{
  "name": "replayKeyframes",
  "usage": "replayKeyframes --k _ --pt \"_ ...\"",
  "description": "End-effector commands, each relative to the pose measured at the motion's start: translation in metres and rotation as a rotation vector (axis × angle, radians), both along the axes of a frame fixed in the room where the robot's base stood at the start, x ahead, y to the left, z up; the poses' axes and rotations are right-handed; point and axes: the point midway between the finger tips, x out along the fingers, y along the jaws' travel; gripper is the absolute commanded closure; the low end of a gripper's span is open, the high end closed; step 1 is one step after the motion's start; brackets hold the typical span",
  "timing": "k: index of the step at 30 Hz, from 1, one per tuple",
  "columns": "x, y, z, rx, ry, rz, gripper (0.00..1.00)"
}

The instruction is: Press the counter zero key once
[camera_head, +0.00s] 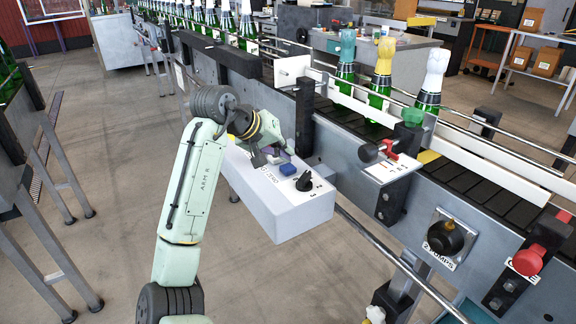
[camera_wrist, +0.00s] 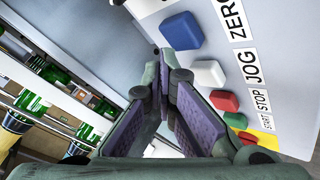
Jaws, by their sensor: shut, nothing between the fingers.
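A white control box (camera_head: 290,212) stands out in front of the conveyor in the head view. A blue key (camera_head: 287,169) and a black knob show on its top. In the wrist view the blue key (camera_wrist: 182,31) is beside the ZERO label (camera_wrist: 232,18). A white key (camera_wrist: 210,74) is by JOG, with a red key (camera_wrist: 224,100) and a green key (camera_wrist: 235,120) by STOP and START. My gripper (camera_head: 262,157) is over the box's far left part, shut and empty. In the wrist view its fingertips (camera_wrist: 160,82) appear apart from the blue key; their height above the panel is unclear.
The conveyor (camera_head: 455,175) with foil-topped green bottles (camera_head: 381,75) runs behind the box. A lever panel (camera_head: 390,168) and a red knob (camera_head: 527,260) are to the right. A black knob (camera_head: 304,181) stands close to the blue key.

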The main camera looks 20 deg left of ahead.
Motion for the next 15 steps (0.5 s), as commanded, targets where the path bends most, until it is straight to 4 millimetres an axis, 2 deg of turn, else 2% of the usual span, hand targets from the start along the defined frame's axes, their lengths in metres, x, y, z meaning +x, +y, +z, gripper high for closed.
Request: replayKeyframes --k 5,15 --pt "0.000 0.000 0.009 0.000 0.000 0.000 1.00" --pt "0.000 0.000 0.045 -0.001 0.000 -0.001 1.00"
